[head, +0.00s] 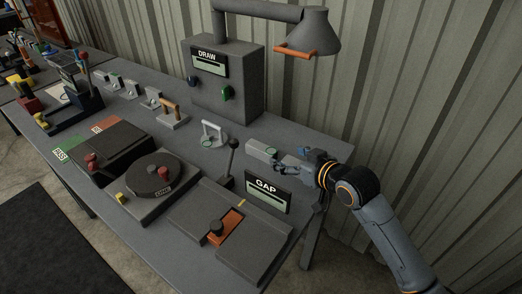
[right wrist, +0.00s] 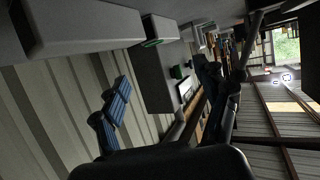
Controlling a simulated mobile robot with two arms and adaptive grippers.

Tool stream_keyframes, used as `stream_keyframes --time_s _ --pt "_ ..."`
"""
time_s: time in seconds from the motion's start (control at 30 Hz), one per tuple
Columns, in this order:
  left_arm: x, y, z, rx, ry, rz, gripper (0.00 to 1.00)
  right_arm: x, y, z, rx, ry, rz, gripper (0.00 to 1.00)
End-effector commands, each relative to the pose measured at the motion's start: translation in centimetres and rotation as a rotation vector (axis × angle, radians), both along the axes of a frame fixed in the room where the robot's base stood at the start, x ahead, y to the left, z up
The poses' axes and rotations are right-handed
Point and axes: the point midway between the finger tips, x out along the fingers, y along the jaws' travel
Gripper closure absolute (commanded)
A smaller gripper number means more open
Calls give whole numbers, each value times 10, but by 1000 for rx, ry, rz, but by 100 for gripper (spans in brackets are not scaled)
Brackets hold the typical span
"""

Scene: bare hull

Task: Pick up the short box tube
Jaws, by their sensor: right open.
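A short light-grey box-shaped piece (head: 259,149), which looks like the short box tube, lies on the table near its right back edge, with a small green mark by its end. My right gripper (head: 279,166) is just in front of and to the right of it, fingers pointing left. Its fingers are apart, with nothing seen between them. In the right wrist view my right gripper (right wrist: 170,78) shows spread fingers, one with a blue ribbed pad. A long grey box shape (right wrist: 88,32) is at the upper left there, outside the fingers; I cannot tell if it touches them. My left gripper is not in view.
The GAP sign block (head: 267,193) and a black-knobbed lever (head: 230,158) stand close to the gripper. The DRAW box (head: 228,88) and lamp (head: 302,38) stand behind. A slide plate (head: 190,222) with an orange slot is in front. Corrugated wall (head: 390,90) lies behind the table.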

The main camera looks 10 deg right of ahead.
Motion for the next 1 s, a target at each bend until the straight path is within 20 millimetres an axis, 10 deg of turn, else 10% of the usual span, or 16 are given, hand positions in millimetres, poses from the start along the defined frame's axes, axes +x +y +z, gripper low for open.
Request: stream_keyframes --time_s 0.2,0.6,1.0 --pt "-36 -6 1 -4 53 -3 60 38 15 -15 2 0 -2 26" --pt "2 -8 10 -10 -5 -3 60 71 31 -29 0 -1 -1 26" --pt "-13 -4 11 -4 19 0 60 96 42 -43 -2 -2 -2 26"
